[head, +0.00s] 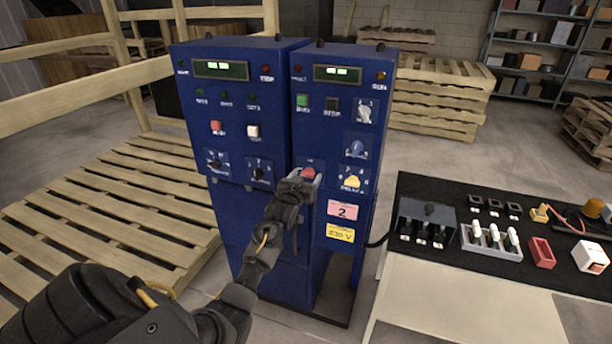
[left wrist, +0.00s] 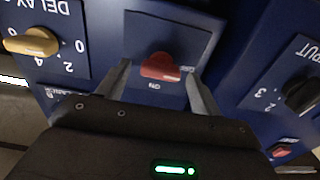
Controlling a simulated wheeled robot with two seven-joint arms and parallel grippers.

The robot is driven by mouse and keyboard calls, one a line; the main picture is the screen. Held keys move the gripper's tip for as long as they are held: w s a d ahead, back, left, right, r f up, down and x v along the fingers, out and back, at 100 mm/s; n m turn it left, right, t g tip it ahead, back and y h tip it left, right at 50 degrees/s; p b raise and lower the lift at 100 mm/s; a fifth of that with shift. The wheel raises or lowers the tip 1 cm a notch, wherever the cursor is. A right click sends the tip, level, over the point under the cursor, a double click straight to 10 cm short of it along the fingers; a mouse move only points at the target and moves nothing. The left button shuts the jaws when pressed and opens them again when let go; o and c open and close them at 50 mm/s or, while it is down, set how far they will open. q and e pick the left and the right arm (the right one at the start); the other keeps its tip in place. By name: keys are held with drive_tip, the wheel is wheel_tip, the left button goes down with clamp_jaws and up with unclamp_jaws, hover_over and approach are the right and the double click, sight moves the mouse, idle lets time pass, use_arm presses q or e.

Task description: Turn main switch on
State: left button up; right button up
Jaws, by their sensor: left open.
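The main switch, a red rotary knob (head: 308,173) on a small blue plate, sits low on the right-hand blue cabinet (head: 345,110). In the left wrist view the red knob (left wrist: 160,67) lies crosswise in the picture, with an upside-down "ON" label just below it. My left gripper (head: 304,179) is open at the knob and partly covers it in the head view. In the left wrist view its two fingers (left wrist: 159,76) stand on either side of the knob, with gaps showing. I cannot tell how deep they reach. My right gripper is not in view.
A yellow delay knob (head: 352,182) and a blue knob (head: 356,148) are close to the right. A black knob (head: 258,174) is to the left. A black-topped bench (head: 480,270) with parts stands at right. Wooden pallets (head: 110,205) lie at left.

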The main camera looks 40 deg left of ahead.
use_arm(q)
drive_tip(key=shift+w+a, duration=0.1)
drive_tip(key=shift+w, duration=0.1)
drive_tip(key=c, duration=1)
